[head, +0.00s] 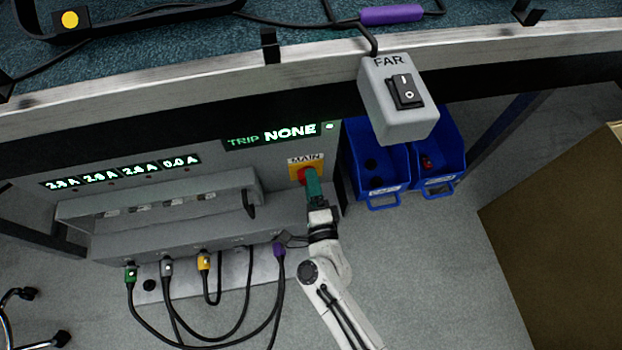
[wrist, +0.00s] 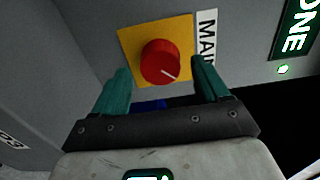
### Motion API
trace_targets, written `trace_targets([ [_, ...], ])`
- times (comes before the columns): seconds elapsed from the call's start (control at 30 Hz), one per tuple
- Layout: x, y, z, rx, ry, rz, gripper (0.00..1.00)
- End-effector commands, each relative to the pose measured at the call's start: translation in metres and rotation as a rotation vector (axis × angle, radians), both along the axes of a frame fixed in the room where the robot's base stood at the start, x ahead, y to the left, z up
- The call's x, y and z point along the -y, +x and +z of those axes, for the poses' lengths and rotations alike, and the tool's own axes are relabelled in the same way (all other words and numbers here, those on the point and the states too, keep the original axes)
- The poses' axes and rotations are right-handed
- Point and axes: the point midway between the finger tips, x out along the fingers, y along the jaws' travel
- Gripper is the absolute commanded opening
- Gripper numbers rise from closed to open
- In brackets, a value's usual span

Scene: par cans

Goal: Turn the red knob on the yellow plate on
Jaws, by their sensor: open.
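The red knob (wrist: 160,63) sits on the yellow plate (wrist: 130,42) on the grey panel, with a white label reading MAIN beside it in the head view. A white line on the knob's face points toward the lower right in the wrist view. My gripper (wrist: 162,80) is open, its two green fingers pointing at the panel, one on either side of the knob in the picture. I cannot tell whether they touch it. In the head view my gripper (head: 308,172) covers part of the knob (head: 305,175) and of the yellow plate (head: 293,172).
A TRIP display (head: 272,135) reads NONE above the plate. A grey FAR switch box (head: 395,115) hangs to the upper right, over blue bins (head: 440,150). Coloured plugs with black cables (head: 204,262) run along the panel's lower edge. A brown box (head: 565,220) stands at right.

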Motion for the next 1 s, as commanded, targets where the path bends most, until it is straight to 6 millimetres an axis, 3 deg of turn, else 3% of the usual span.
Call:
trace_targets([
  [0.2, 0.012, -0.043, 0.002, -0.003, 0.0, 0.001, 0.74],
  [0.47, 0.023, -0.08, 0.001, -0.002, -0.001, 0.0, 0.74],
  [1.0, 0.026, -0.089, 0.001, 0.001, 0.001, 0.0, 0.74],
])
